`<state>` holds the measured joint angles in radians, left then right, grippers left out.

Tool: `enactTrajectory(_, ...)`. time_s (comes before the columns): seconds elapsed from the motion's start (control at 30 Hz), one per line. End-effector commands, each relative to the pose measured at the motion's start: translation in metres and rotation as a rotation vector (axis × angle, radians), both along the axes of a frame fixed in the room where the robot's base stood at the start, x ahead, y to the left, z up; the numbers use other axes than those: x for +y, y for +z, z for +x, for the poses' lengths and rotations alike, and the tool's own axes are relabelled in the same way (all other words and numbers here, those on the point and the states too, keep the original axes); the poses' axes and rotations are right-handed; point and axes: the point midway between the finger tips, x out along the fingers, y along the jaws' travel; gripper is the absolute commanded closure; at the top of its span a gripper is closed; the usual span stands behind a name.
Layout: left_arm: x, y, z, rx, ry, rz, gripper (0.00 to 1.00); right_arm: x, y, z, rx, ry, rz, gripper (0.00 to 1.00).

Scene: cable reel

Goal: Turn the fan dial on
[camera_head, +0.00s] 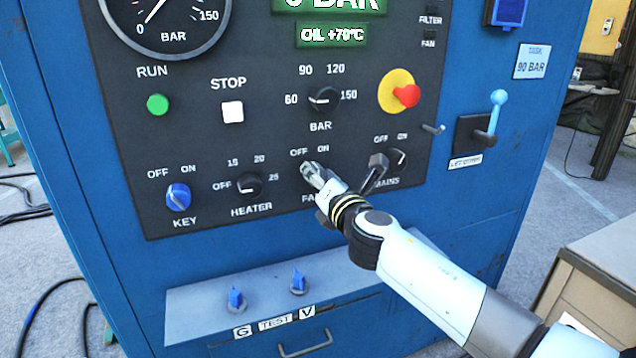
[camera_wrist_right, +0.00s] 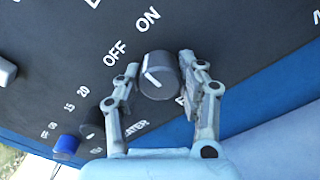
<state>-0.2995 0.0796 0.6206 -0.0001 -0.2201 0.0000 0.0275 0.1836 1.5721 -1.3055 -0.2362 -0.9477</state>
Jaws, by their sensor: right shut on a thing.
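The fan dial (camera_wrist_right: 160,78) is a dark round knob with a white line on the black panel, under the labels OFF and ON. In the right wrist view its line points toward OFF. My right gripper (camera_head: 312,174) reaches it from the lower right, and its fingers hide most of the dial in the head view. In the right wrist view the gripper's (camera_wrist_right: 159,68) two fingers are on either side of the dial, shut on it. My left gripper is not in view.
The heater dial (camera_head: 248,184) is left of the fan dial and the mains switch (camera_head: 378,164) close on its right, near my arm. The blue key switch (camera_head: 178,197) is further left. Below, a ledge (camera_head: 200,308) carries two blue valves (camera_head: 236,298).

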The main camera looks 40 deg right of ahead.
Motion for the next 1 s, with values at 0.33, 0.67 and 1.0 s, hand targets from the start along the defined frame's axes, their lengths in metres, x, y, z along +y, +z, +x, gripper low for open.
enactTrajectory(0.33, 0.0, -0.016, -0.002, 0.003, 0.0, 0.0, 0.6, -0.001, -0.003, 0.0, -0.067, -0.001, 0.285, 0.93)
enactTrajectory(0.67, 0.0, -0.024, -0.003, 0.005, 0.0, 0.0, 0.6, -0.001, -0.003, -0.001, -0.106, -0.001, 0.447, 0.93)
enactTrajectory(1.0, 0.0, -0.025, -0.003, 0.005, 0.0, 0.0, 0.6, -0.001, -0.002, -0.001, -0.117, -0.001, 0.493, 0.93)
